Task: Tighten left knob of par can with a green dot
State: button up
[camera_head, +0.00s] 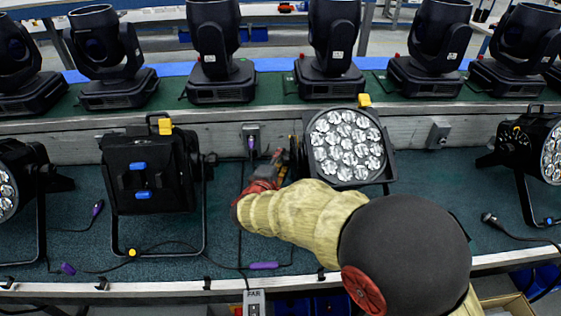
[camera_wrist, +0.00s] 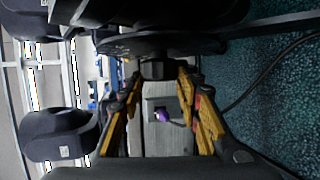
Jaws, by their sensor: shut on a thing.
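A par can (camera_head: 346,146) with a round face of several lenses stands on the green surface near the middle in the head view. My gripper (camera_head: 272,170) is at its left side, partly hidden by my arm's red and tan cover. In the wrist view, my gripper (camera_wrist: 159,76) has its yellow fingers on either side of a dark knob (camera_wrist: 158,69) and is shut on it. The par can's dark body shows above the knob in the wrist view (camera_wrist: 190,14). My arm hides the par can's lower part, and I see no green dot.
Another par can (camera_head: 150,175) with a yellow dot (camera_head: 132,252) stands to the left, and one with a blue dot (camera_head: 549,221) to the right. Cables (camera_head: 265,266) lie along the front. Several moving-head lights (camera_head: 332,50) stand on the back shelf.

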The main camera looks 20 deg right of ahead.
jog(key=o, duration=1.2)
jog(key=shift+c, duration=0.2)
jog(key=shift+s, duration=0.1)
jog(key=v, duration=1.1)
jog(key=shift+s+a, duration=0.2)
jog(key=shift+s, duration=0.15)
jog(key=shift+r, duration=0.1)
